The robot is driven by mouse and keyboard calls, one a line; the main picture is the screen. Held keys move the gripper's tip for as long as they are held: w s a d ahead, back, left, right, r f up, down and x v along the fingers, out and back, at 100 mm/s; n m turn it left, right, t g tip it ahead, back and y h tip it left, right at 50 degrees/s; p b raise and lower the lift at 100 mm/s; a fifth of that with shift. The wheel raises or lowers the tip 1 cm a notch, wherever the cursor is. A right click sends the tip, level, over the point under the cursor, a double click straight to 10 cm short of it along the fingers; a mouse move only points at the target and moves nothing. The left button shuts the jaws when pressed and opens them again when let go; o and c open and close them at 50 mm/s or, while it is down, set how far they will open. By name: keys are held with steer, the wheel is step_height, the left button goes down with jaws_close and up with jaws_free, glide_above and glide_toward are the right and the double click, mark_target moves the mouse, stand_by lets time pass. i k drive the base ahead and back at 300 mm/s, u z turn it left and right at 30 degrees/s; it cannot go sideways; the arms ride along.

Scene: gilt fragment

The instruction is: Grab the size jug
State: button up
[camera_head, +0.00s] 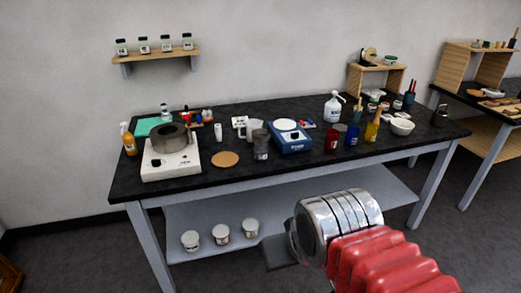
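A pale jug-like vessel (251,130) with what looks like a handle stands mid-left on the black-topped bench (295,172). I cannot tell for sure that it is the size jug. A darker grey cup or beaker (261,145) stands just in front of it. My gripper (280,252) is in front of the bench, low in the picture and well apart from these vessels.
A hot plate (171,165) with a dark pot (171,138) stands left, beside a cork disc (225,159). A blue scale (290,138) stands right of the vessels, near red (332,140) and blue (352,136) jars. White tubs (221,233) sit on the lower shelf (300,205).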

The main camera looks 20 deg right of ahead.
mark_target(250, 132)
steer(key=u, duration=0.35)
steer(key=k, duration=0.85)
steer(key=u, duration=0.5)
steer(key=k, duration=0.5)
steer(key=z, duration=0.35)
steer(key=i, duration=0.8)
steer(key=z, duration=0.9)
steer(key=i, duration=1.45)
steer(key=u, duration=0.05)
